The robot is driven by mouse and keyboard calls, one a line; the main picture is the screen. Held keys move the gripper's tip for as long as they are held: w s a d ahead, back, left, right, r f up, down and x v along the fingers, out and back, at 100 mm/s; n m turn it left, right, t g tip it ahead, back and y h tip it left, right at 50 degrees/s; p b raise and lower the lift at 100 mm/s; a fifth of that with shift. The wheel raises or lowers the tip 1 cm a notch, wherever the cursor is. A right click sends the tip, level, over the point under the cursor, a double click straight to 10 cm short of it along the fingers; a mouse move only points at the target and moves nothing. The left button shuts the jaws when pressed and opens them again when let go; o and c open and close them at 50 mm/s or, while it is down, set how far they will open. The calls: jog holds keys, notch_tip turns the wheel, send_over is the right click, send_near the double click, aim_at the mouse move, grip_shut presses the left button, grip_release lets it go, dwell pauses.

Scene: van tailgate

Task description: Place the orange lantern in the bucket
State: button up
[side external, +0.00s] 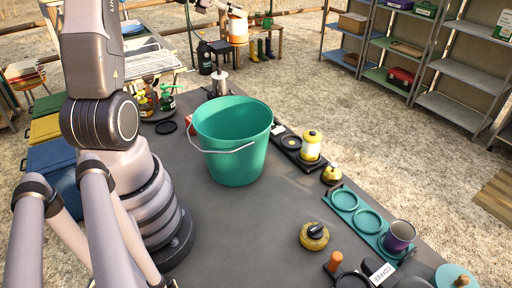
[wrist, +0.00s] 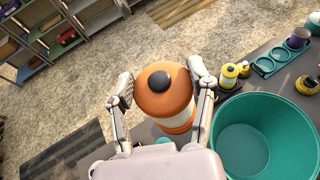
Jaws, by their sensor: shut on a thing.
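The orange lantern (wrist: 163,100) has an orange top with a black knob and a pale body. My gripper (wrist: 165,92) is shut on it, one finger on each side. In the side external view the lantern (side external: 238,30) hangs in the air at the top of the picture, with my gripper (side external: 226,8) partly cut off by the frame edge. The teal bucket (side external: 232,165) stands upright on the grey table, its wire handle down at the front. In the wrist view the bucket (wrist: 240,125) is to the right of the lantern and looks empty inside.
A yellow lantern (side external: 311,146) stands right of the bucket on a dark tray. A teal tray (side external: 358,216) holds a purple mug (side external: 398,236). A yellow round canister (side external: 314,236) sits near the front. Bare table lies in front of the bucket.

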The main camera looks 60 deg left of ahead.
jog(key=s+d+m+g+h, duration=0.3)
jog(key=d+m+h, duration=0.15)
jog(key=d, duration=0.55)
jog(key=m+g+h, duration=0.3)
jog(key=m+g, duration=0.1)
send_over(231, 144)
jog(key=w+a, duration=0.3)
jog(key=w, duration=0.2)
notch_tip(231, 144, down, 19)
jog(key=shift+m, duration=0.25)
jog(key=shift+w+d+f, duration=0.1)
jog(key=shift+d+f, duration=0.05)
jog(key=shift+f, duration=2.05)
jog(key=shift+f, duration=0.25)
jog(key=shift+f, duration=0.25)
jog(key=o, duration=1.2)
jog(key=shift+o, duration=0.2)
